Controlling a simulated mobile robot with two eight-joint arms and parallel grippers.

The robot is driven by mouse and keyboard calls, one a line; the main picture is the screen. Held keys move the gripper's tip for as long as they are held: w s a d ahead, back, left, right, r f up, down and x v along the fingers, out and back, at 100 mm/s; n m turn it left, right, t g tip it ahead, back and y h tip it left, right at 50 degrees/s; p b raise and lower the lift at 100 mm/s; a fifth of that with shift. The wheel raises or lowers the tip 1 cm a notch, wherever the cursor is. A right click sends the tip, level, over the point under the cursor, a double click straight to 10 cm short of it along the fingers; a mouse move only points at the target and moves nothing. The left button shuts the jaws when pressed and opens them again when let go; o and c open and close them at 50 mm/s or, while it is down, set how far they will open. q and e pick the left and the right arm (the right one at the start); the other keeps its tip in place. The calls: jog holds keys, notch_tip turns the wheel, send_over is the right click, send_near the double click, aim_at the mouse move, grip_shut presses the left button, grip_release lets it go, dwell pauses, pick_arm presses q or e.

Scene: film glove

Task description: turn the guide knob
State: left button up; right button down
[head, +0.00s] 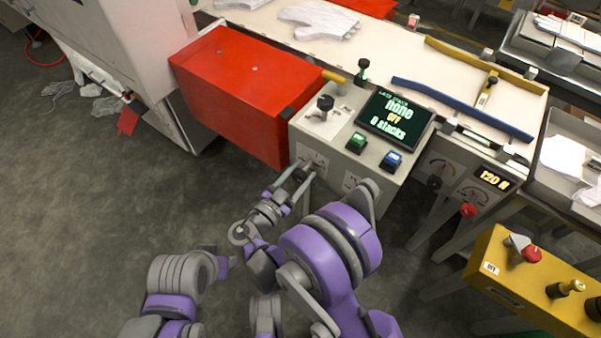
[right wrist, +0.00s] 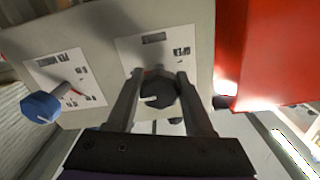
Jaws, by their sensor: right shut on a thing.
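The grey control box (head: 345,117) stands right of the red housing. Its front panel carries a dark faceted knob (right wrist: 158,90) with a white pointer mark, set on a white label plate. My right gripper (head: 302,178) reaches up to this panel. In the right wrist view, its two fingers (right wrist: 158,98) are on either side of the dark knob, shut on it. A blue knob (right wrist: 41,107) on a second label plate is apart from the fingers. The label print is too small to read surely. My left gripper is not in view.
A red housing (head: 245,85) is close beside the held knob. The box top has a screen (head: 395,118), a green button (head: 357,141), a blue button (head: 390,160) and a black knob (head: 325,103). A yellow box (head: 530,285) stands at lower right.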

jog(key=shift+r, duration=0.1)
dwell(0.3)
jog(key=shift+c, duration=1.4)
grip_release()
jog(key=shift+w, duration=0.1)
